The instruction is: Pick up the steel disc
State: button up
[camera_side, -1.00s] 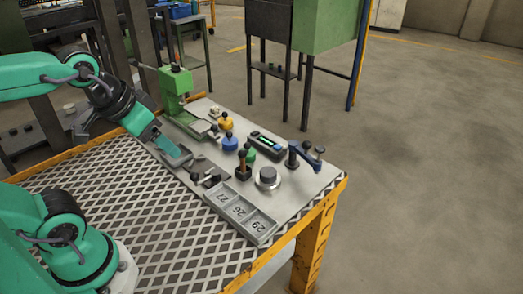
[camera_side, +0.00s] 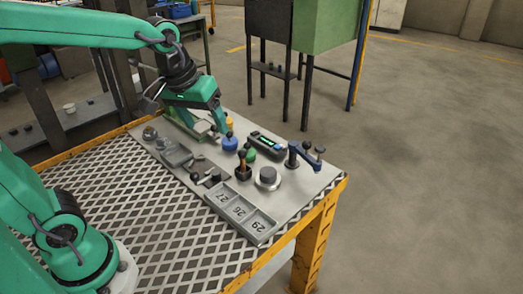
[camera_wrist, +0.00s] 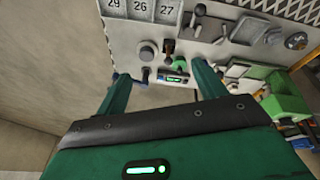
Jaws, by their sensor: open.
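In the side view a dark grey round piece (camera_side: 268,175) sits on a pale round base near the bench's right end; it also shows in the wrist view (camera_wrist: 147,50). It could be the steel disc, but I cannot tell for certain. My gripper (camera_side: 208,118) is open over the far edge of the bench, by the green press (camera_side: 183,115) and well to the left of that piece. In the wrist view the two green fingers (camera_wrist: 160,76) are apart, with nothing held between them.
A numbered tray (camera_side: 240,211) lies at the front. Several knobs, including a blue one (camera_side: 229,143), a lit display box (camera_side: 267,145) and a blue swing arm (camera_side: 300,158) stand close together. A grey tray (camera_side: 177,156) is at the left.

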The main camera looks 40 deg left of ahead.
jog(key=w+d+f+n+g, duration=0.25)
jog(key=w+f, duration=0.25)
jog(key=w, duration=0.4)
jog(key=n+g, duration=0.1)
jog(key=n, duration=0.3)
send_over(268, 172)
jog(key=f, duration=0.8)
jog(key=shift+s+d+f, duration=0.1)
jog(key=shift+s+f, duration=0.15)
jog(key=shift+f, duration=0.05)
jog(key=shift+w+f+n, duration=0.2)
jog(key=shift+f+n, duration=0.05)
jog(key=shift+f, duration=0.1)
jog(key=shift+f, duration=1.3)
jog(key=shift+w+f, duration=0.1)
jog(key=shift+f, duration=2.5)
